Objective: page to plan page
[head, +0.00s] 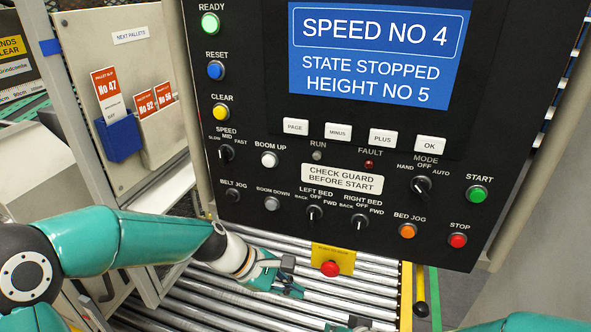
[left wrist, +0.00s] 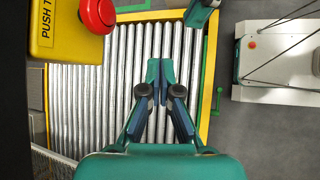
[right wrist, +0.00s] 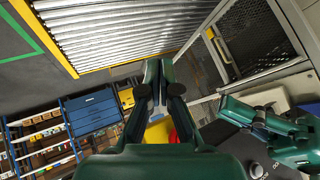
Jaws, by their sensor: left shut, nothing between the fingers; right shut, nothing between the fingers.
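The black control panel (head: 262,165) fills the upper right of the head view. Its blue screen (head: 377,55) reads SPEED NO 4, STATE STOPPED, HEIGHT NO 5. The white PAGE button (head: 295,127) is below the screen, left in a row with MINUS (head: 338,132), PLUS (head: 382,137) and OK (head: 429,144). My left gripper (head: 294,285) is shut and empty, below the panel over the rollers, apart from the buttons; its fingers also show in the left wrist view (left wrist: 160,78). My right gripper (right wrist: 158,75) is shut and empty; only a little of it shows at the head view's bottom edge.
Metal rollers (head: 190,296) run below the panel. A red push button on a yellow box (head: 345,262) sits close to my left gripper. Switches and coloured buttons, such as START (head: 476,194) and STOP (head: 458,240), fill the lower panel. Slips stand in holders on the left.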

